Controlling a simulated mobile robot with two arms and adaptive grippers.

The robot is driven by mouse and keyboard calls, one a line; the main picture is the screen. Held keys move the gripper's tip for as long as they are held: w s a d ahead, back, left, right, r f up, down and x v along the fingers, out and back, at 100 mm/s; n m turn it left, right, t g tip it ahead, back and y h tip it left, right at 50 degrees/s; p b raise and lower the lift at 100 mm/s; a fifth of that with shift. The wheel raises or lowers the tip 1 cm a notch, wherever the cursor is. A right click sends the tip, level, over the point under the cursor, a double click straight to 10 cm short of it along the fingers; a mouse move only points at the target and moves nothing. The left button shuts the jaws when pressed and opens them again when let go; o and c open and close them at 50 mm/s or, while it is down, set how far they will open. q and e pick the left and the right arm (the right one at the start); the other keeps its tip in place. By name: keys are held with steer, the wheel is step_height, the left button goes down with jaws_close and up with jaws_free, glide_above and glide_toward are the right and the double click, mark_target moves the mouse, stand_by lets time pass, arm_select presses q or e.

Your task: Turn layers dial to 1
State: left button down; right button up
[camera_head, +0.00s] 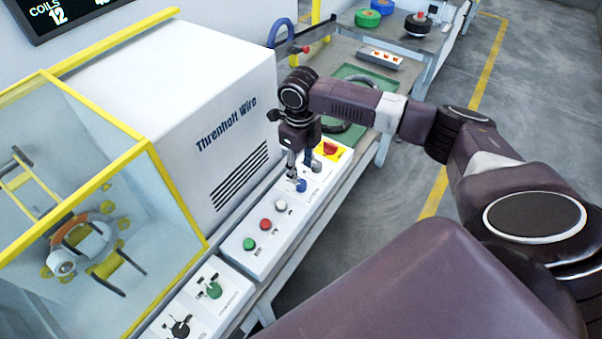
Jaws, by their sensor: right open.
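Two dials sit on a small white panel at the lower left: a green dial (214,290) and a black dial (180,327) nearer the bottom edge. Their labels are too small to read, so I cannot tell which is the layers dial or where its pointer stands. My right gripper (300,172) is open and points down above the far end of the long button box (250,258), close to a blue button (301,186). It is well away from both dials. My left gripper is not in view.
The box also carries green (249,244), red (266,224) and white (281,205) buttons and a red stop button (330,148) on yellow. A white machine (200,110) and a yellow-framed guard (150,150) stand left. A green tray (370,82) lies beyond.

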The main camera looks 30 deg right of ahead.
mark_target(301, 183)
step_height(301, 183, up, 6)
steer(key=shift+f, duration=0.15)
stand_by(0.5)
